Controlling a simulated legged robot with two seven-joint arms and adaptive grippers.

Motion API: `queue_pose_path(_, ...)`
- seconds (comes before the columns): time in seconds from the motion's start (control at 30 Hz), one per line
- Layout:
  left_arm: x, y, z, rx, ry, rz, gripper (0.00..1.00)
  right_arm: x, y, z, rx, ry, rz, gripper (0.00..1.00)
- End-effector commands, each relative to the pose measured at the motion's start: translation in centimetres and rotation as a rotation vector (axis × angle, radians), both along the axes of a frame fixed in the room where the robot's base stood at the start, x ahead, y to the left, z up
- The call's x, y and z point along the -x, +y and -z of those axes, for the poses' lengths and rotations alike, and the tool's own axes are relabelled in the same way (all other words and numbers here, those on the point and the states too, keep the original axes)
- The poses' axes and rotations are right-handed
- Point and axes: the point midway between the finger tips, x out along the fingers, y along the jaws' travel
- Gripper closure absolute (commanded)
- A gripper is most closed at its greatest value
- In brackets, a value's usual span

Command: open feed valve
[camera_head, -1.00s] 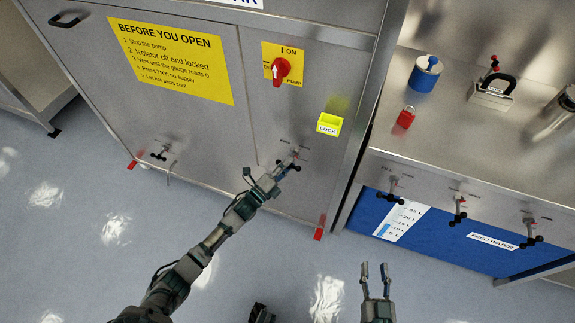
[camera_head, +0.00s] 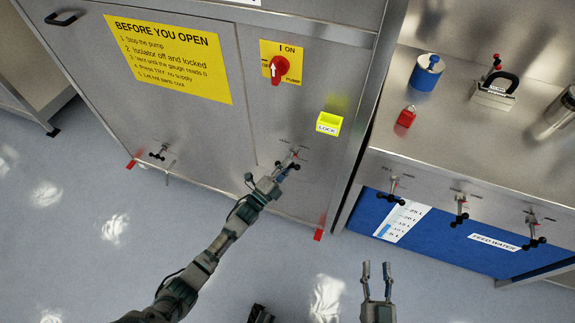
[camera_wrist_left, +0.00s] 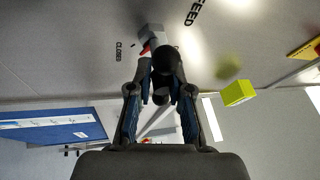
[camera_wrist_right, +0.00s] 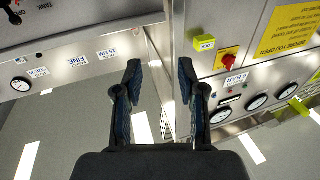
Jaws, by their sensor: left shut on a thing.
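The feed valve (camera_head: 294,155) is on the lower part of the steel cabinet front; its handle has black ball ends. In the left wrist view the word FEED, a CLOSED mark, a red pointer and the black ball ends of the handle (camera_wrist_left: 167,60) show. My left gripper (camera_head: 280,173) is shut on the feed valve handle, with its fingers (camera_wrist_left: 160,92) on either side of it. The fingers hide part of the handle. My right gripper (camera_head: 376,270) is open and empty over the floor, apart from the cabinet. Its spread fingers show in the right wrist view (camera_wrist_right: 160,85).
A red isolator switch (camera_head: 279,68) and a yellow lock box (camera_head: 329,124) are above the valve. Another valve (camera_head: 160,153) is to the left. Several valves line the bench front (camera_head: 460,208) at right. A red padlock (camera_head: 406,117) stands on the bench.

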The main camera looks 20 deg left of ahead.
Motion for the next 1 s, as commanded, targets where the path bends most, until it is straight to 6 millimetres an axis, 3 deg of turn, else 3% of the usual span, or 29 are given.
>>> queue_pose_path(0.53,0.0,0.1,0.1,0.520,0.015,-0.005,1.00,0.4,0.2,-2.5,-0.058,-0.184,0.001,0.60)
queue_pose_path(1.0,-0.1,0.1,-0.1,0.962,0.028,-0.005,1.00,0.0,0.2,-2.2,-0.048,-0.148,-0.001,0.60)
